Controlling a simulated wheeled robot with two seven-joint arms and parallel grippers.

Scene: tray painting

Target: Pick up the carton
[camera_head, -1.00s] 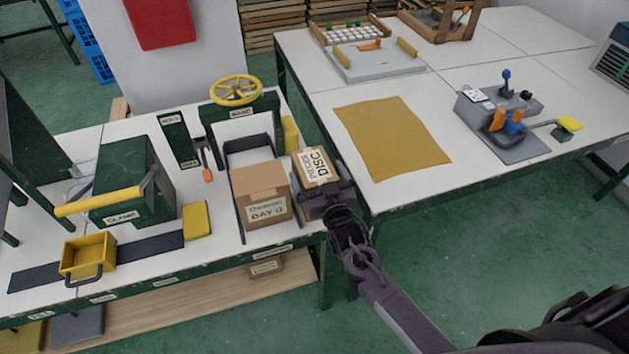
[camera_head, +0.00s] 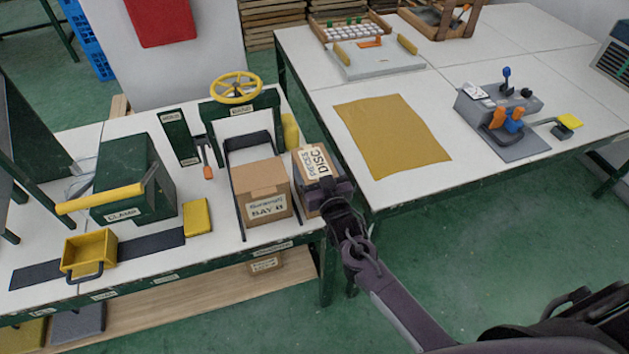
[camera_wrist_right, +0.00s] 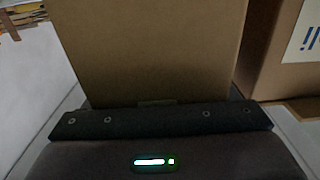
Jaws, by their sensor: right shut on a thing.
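A brown carton (camera_head: 303,189) with a white label reading DISC on top stands at the right end of the left bench, beside another brown carton (camera_head: 262,193) labelled BAY B. My right gripper (camera_head: 330,188) is at the right, near side of the DISC carton and is shut on it. In the right wrist view the held carton (camera_wrist_right: 150,50) fills the middle, right against the dark gripper bar. The BAY B carton (camera_wrist_right: 285,45) shows at the right there. The fingertips are mostly hidden by the carton. My left gripper is not in view.
The BAY B carton sits in a dark rail frame below a yellow handwheel (camera_head: 236,88). A green clamp box (camera_head: 130,180) and yellow tray (camera_head: 88,252) are farther left. The right table has a bare mustard mat (camera_head: 390,138) and a control unit (camera_head: 505,118). A floor gap separates the tables.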

